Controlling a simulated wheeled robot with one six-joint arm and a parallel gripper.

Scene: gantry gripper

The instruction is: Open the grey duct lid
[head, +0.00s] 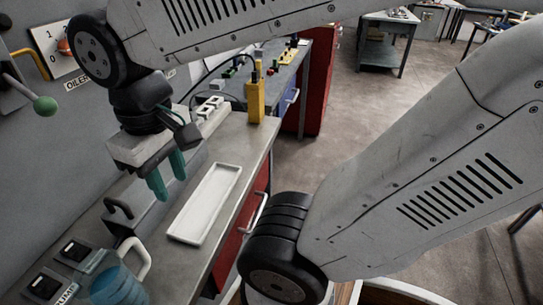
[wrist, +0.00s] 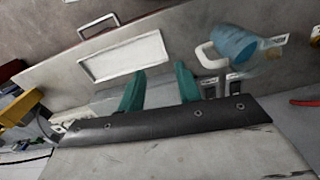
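The grey duct (head: 150,212) is a long grey box along the wall side of the bench in the head view. A black handle (head: 117,208) stands at its near end. I cannot make out the lid's edges, and it looks closed. My gripper (head: 169,182) points down over the far part of the duct, beyond the handle. Its two teal fingers are apart with nothing between them. In the wrist view my gripper (wrist: 160,72) also shows both fingers apart and empty. I cannot clearly see the handle there.
A white tray (head: 177,235) lies on the bench right of the duct. A yellow device (head: 255,100) stands farther back. A green-knobbed lever (head: 45,104) juts from the wall.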

